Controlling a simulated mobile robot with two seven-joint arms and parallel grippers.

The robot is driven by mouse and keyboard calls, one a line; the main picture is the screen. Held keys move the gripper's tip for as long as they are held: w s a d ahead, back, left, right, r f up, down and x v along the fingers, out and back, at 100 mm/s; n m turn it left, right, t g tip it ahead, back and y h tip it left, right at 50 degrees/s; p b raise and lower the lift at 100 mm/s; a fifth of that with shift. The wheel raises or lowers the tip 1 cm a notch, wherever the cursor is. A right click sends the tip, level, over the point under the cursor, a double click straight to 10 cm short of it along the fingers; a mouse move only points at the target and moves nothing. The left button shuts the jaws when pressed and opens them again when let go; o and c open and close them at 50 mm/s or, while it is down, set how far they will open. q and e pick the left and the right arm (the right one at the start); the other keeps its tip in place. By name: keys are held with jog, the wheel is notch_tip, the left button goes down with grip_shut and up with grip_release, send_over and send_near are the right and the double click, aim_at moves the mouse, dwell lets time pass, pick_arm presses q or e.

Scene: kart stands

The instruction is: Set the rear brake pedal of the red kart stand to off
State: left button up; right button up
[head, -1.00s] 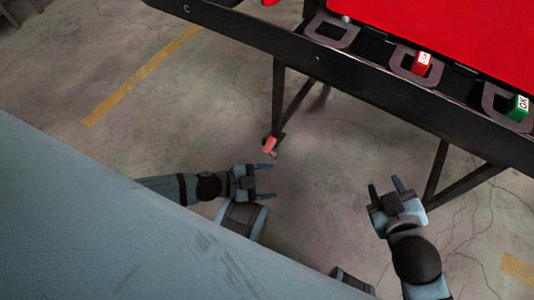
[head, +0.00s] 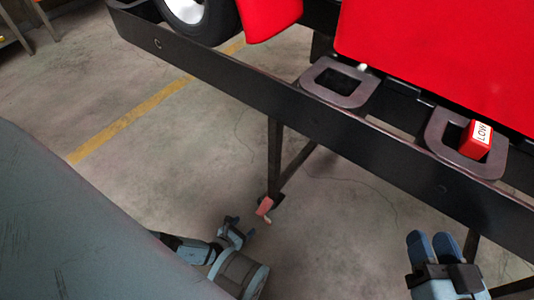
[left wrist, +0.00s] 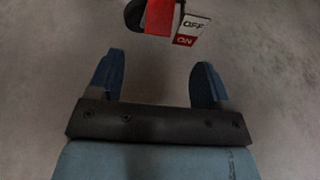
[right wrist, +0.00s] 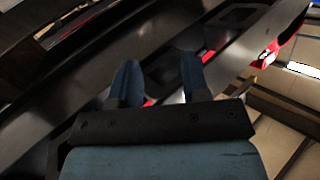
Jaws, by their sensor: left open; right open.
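The red kart stand has a black frame (head: 215,82) and a dark leg (head: 275,150) down to the floor. At the leg's foot is a small red brake pedal (head: 264,206). In the left wrist view the red pedal (left wrist: 159,16) is cut by the top edge, beside a white OFF label (left wrist: 195,23) and a red ON label (left wrist: 184,41). I cannot tell which way the pedal is set. My left gripper (head: 238,229) is open and empty, just short of the pedal and apart from it. My right gripper (head: 432,240) is open and empty, below the frame rail at lower right.
The rail holds dark square brackets (head: 318,93), one with a red LOW block (head: 475,140). A wheel (head: 200,15) and red bodywork (head: 430,50) sit above. The right wrist view shows dark frame bars (right wrist: 60,65) close by. Concrete floor left of the leg is clear.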

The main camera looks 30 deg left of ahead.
aim_at(263, 210)
pick_arm(q)
jog(key=b+x, duration=0.6)
jog(key=x, duration=0.6)
jog(key=shift+f, duration=0.2)
jog(key=shift+w, duration=0.35)
pick_arm(e)
jog(key=w+n, duration=0.1)
jog(key=d+n+t, duration=0.1)
jog(key=w+d+n+t+y, duration=0.1)
jog(key=n, duration=0.1)
jog(key=shift+w+r, duration=0.25)
jog(key=shift+w, duration=0.05)
